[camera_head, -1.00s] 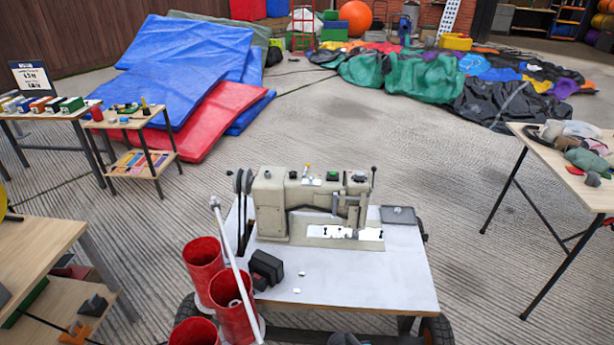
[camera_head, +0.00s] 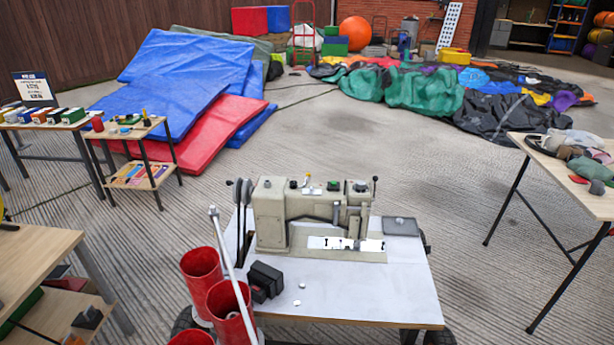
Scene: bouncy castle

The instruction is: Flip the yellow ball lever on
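A beige sewing machine (camera_head: 270,213) stands on a white-topped table (camera_head: 360,292) in front of me. On top of the machine is a small lever with a yellow ball tip (camera_head: 307,180). It looks roughly upright, but it is too small for me to tell its exact setting. A green button (camera_head: 333,186) and a dark knob (camera_head: 360,186) sit to its right. A black ball-tipped lever (camera_head: 375,188) stands at the machine's right end. My gripper is not in view.
Red cylinders (camera_head: 230,305) and a slanted white rod (camera_head: 228,262) stand at the table's left front. A black box (camera_head: 265,277) lies near them. Wooden tables flank both sides, including one at right (camera_head: 596,204). Ribbed floor (camera_head: 455,190) is clear between.

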